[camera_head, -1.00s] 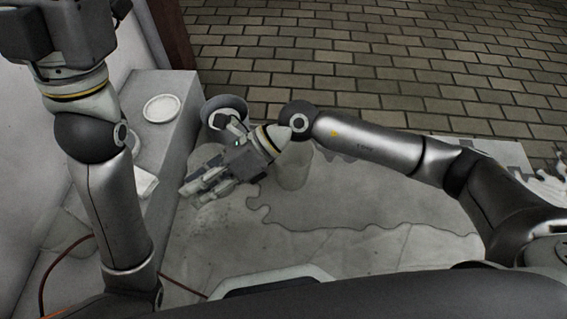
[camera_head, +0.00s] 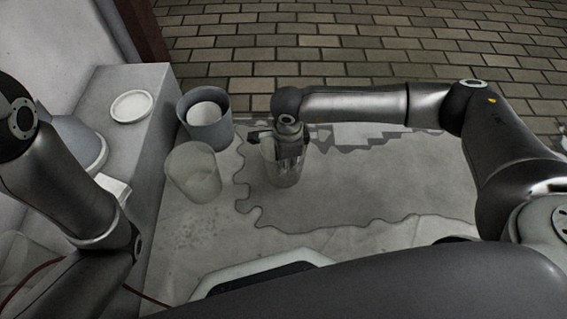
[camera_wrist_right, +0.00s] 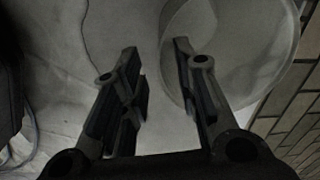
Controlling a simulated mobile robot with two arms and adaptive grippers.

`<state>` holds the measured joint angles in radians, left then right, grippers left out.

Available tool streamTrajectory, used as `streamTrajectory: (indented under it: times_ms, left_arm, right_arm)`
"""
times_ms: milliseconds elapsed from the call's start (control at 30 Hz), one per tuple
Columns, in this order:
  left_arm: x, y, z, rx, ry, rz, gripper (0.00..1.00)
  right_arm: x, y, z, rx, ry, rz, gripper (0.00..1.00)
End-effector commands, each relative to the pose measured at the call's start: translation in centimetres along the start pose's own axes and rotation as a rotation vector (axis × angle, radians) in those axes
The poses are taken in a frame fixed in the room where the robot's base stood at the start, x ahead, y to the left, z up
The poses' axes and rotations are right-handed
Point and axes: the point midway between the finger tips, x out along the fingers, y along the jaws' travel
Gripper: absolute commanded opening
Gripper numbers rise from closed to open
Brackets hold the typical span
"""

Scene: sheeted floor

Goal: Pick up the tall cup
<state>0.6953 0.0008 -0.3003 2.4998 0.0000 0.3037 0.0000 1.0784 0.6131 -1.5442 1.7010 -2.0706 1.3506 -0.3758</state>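Two translucent cups stand on the sheeted floor. One cup (camera_head: 193,174) is at the left, by the ledge. The other cup (camera_head: 284,175) is to its right, directly under my right gripper (camera_head: 280,140), which hides its upper part. Which cup is taller I cannot tell. In the right wrist view my right gripper (camera_wrist_right: 155,52) is open, its two fingers apart with nothing clasped between them. A large translucent cup (camera_wrist_right: 245,45) shows there at the right, overlapped by the right finger. Whether that finger touches it is unclear. My left gripper is out of view.
A grey pot (camera_head: 205,128) with a white inside stands behind the left cup. A white plate (camera_head: 131,106) lies on the ledge (camera_head: 148,140) at the left. The sheet (camera_head: 350,185) right of the cups is clear. Brick paving (camera_head: 360,50) lies beyond.

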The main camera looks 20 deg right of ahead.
Motion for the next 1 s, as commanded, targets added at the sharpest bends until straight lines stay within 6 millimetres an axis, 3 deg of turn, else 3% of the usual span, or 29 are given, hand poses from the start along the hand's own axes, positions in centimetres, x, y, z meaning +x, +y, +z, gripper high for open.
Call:
streamTrajectory:
  times_ms: [267, 633, 933, 1000]
  left_arm:
    - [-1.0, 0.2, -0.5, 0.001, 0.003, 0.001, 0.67]
    - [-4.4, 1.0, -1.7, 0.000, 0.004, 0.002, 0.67]
    - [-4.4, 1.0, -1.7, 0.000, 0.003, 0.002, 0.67]
    - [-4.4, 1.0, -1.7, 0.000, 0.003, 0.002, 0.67]
  right_arm:
    - [1.4, -0.1, -0.2, 0.000, -0.001, 0.001, 0.28]
    - [5.2, -0.4, -0.8, 0.000, 0.000, 0.002, 0.28]
    - [5.3, -0.5, -0.8, 0.000, -0.002, 0.001, 0.28]
    - [5.3, -0.5, -0.8, 0.000, -0.002, 0.001, 0.22]
